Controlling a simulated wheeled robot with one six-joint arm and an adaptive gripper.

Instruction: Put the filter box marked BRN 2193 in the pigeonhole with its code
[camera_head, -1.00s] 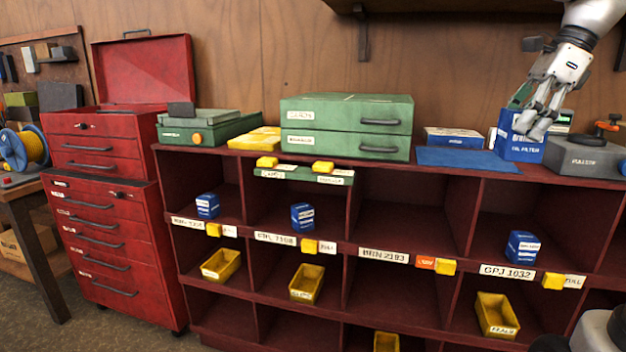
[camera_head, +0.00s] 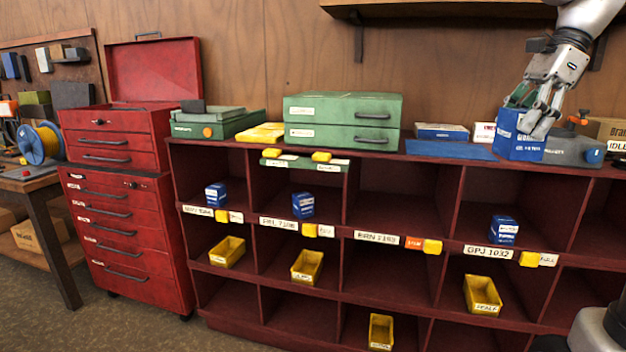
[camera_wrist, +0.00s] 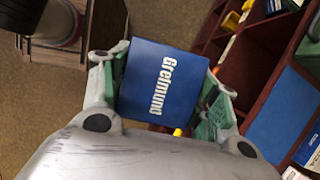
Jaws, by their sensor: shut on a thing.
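My gripper (camera_head: 543,112) is shut on a blue filter box (camera_head: 517,140) at the upper right of the head view, in front of the shelf top. In the wrist view the box (camera_wrist: 158,85) sits between both fingers and shows the word "Greimund"; its code is not readable. The pigeonhole labelled BRN 2193 (camera_head: 390,205) is in the upper row, third from the left, and looks empty. An orange tag and a yellow block sit on the edge by its label (camera_head: 376,237). My gripper is above and to the right of that pigeonhole.
Blue boxes stand in the neighbouring pigeonholes: one (camera_head: 215,195), another (camera_head: 303,205) and one over GPJ 1032 (camera_head: 503,230). Yellow bins (camera_head: 482,296) sit in the lower row.

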